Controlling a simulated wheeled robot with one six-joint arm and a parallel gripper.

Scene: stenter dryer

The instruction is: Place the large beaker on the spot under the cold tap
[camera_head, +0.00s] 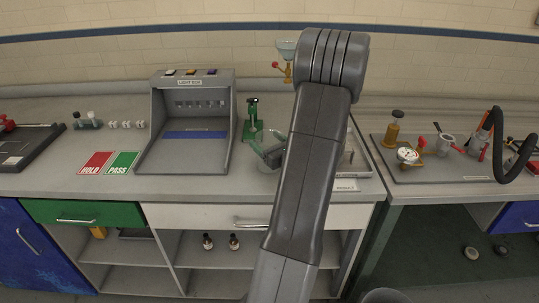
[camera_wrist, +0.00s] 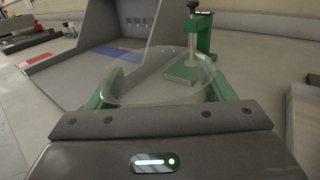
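A large clear glass beaker (camera_wrist: 150,80) is between the two green fingers of my gripper (camera_wrist: 160,92) in the wrist view. The fingers are against its two sides, and its round rim faces the camera. In the head view my gripper (camera_head: 270,152) is over the grey bench, just right of the light box, with the glass only faintly visible. A brass fitting with a red handle (camera_head: 280,67) and a pale glass bowl above stands at the back, left of my arm. I cannot tell whether it is the cold tap. The spot under the tap is not identifiable; my arm hides part of the bench.
A green stand (camera_head: 252,118) is close behind my gripper; it also shows in the wrist view (camera_wrist: 198,45). The light box (camera_head: 190,115) is at left. A shallow tray (camera_head: 352,165) lies right of my arm. Red and green cards (camera_head: 108,162) lie at left.

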